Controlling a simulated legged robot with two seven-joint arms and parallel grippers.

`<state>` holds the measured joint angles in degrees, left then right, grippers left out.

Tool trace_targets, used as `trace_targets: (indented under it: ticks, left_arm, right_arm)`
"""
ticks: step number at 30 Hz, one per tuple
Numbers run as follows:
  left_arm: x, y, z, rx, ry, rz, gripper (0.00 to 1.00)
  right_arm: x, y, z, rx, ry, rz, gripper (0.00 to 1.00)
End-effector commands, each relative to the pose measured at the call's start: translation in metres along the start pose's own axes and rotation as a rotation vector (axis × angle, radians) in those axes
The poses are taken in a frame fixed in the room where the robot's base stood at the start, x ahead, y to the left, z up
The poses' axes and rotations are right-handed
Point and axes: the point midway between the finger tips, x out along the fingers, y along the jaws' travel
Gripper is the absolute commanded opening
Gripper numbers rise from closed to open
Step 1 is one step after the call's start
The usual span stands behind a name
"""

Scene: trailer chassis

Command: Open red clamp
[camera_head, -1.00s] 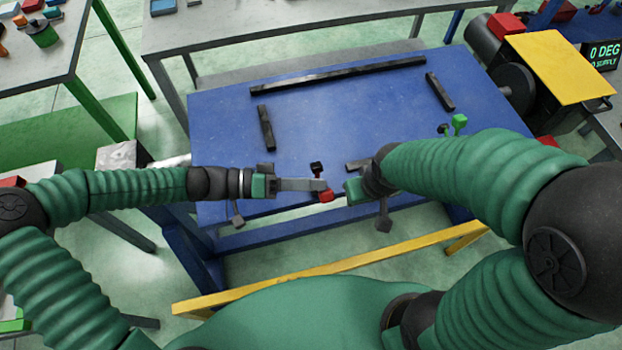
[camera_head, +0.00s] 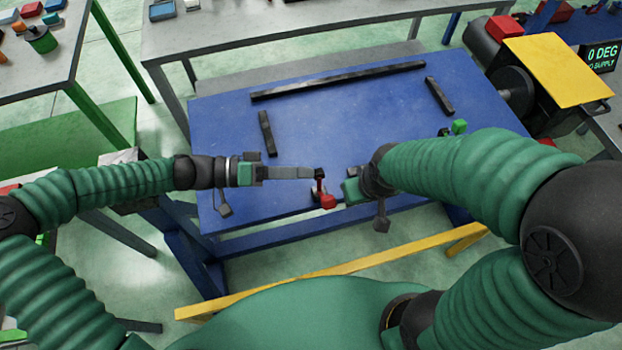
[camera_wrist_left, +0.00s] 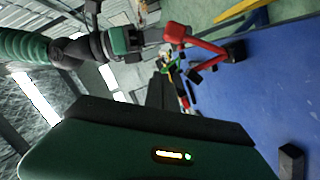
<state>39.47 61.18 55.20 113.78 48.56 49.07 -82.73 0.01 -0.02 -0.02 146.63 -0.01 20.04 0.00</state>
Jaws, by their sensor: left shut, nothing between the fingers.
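The red clamp (camera_head: 327,201) is at the near edge of the blue table (camera_head: 350,110). Its red arm has a black end (camera_head: 319,173). The clamp also shows in the left wrist view (camera_wrist_left: 205,45), with its red block and arm above the blue surface. My left gripper (camera_head: 315,173) comes in from the left, shut and empty. Its fingertips are right at the black end; whether they touch it I cannot tell. My right gripper (camera_head: 350,190) is just right of the clamp; its fingers are mostly hidden. It shows in the left wrist view too (camera_wrist_left: 140,40).
Black bars (camera_head: 340,79) lie on the table's far, left and right sides. A green clamp (camera_head: 459,127) is at the right, partly behind my right arm. A yellow rail (camera_head: 330,270) runs in front of the table. The table's middle is clear.

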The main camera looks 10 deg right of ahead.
Motion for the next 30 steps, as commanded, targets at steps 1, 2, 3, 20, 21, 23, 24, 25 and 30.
trace_targets:
  ticks: [1,2,3,20,21,23,24,25,30]
  left_arm:
    - [-0.013,-0.004,0.002,0.0,0.004,-0.004,0.0]
    - [-0.02,-0.004,0.002,0.002,0.003,-0.004,0.0]
    - [-0.03,-0.003,0.003,0.001,0.003,-0.004,0.0]
    - [-0.077,0.001,0.001,0.0,0.0,0.001,0.0]
    - [-0.077,0.001,0.001,0.0,0.0,0.001,0.0]
    - [-0.077,0.001,0.001,0.0,0.001,0.001,0.0]
    - [-0.077,0.001,0.001,0.0,0.001,0.001,0.0]
    - [-0.077,0.001,0.001,0.0,0.001,0.001,0.0]
    - [-0.07,-0.005,0.017,-0.042,-0.057,-0.04,0.0]
  right_arm:
    - [0.007,0.0,0.002,0.0,-0.002,0.0,0.36]
    - [0.009,0.0,0.003,0.0,-0.002,0.0,0.36]
    - [0.01,0.0,0.003,0.0,-0.002,0.0,0.36]
    - [0.016,0.0,0.004,0.0,-0.001,0.0,0.36]
    - [0.016,0.0,0.004,0.0,-0.001,0.0,0.36]
    - [0.016,0.0,0.004,0.0,-0.001,0.0,0.36]
    - [0.016,0.0,0.004,0.0,-0.001,0.0,0.36]
    - [0.016,0.0,0.004,0.0,-0.001,0.0,0.36]
    - [0.016,0.0,0.004,0.0,-0.002,0.0,0.36]
